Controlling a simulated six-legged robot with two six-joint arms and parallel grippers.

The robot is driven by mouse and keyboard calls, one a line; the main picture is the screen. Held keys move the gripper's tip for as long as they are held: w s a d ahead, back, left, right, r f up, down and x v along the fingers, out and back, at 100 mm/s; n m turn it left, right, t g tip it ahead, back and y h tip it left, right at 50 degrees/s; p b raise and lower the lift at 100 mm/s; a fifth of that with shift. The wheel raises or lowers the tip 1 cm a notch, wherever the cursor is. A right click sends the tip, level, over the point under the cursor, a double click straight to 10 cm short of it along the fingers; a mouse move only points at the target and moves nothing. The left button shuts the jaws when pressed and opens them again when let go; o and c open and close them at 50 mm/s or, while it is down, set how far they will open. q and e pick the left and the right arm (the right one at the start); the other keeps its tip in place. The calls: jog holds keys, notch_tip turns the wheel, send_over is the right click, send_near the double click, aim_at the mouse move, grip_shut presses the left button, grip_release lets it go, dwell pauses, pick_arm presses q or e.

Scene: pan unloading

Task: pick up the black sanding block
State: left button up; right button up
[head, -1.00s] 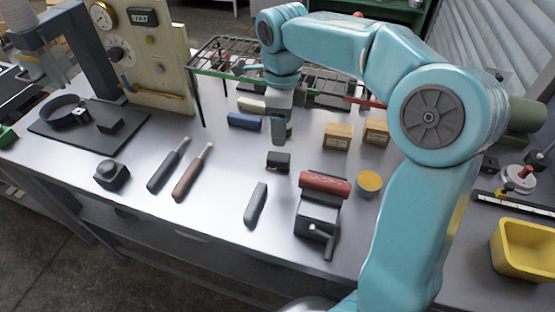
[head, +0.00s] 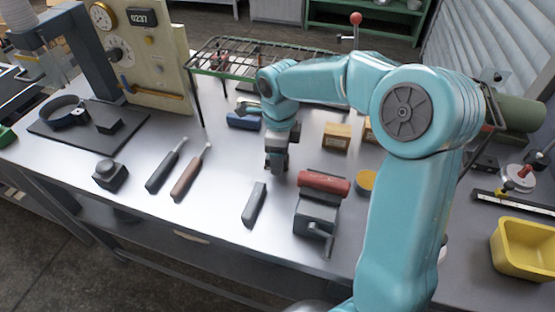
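The black sanding block, a small dark block on the steel bench, is now almost wholly hidden by my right gripper (head: 277,165) in the head view. This gripper points down at the block's place, left of the red roller on the small vise. Its fingers and the dark block blend together, so I cannot tell whether they are closed on it or apart around it. My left gripper is not in view.
A grey bar (head: 255,204) and a vise with a red roller (head: 324,183) stand close by. A blue block (head: 243,121), a wooden block (head: 337,136) and a yellow-topped tin (head: 366,181) are near. Two handled tools (head: 188,174) lie left. A yellow bin (head: 523,250) is right.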

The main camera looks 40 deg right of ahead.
jog(key=c, duration=1)
jog(key=shift+o, duration=0.2)
jog(key=shift+w, duration=0.1)
notch_tip(320, 180, up, 20)
jog(key=p, duration=0.3)
jog(key=shift+o, duration=0.5)
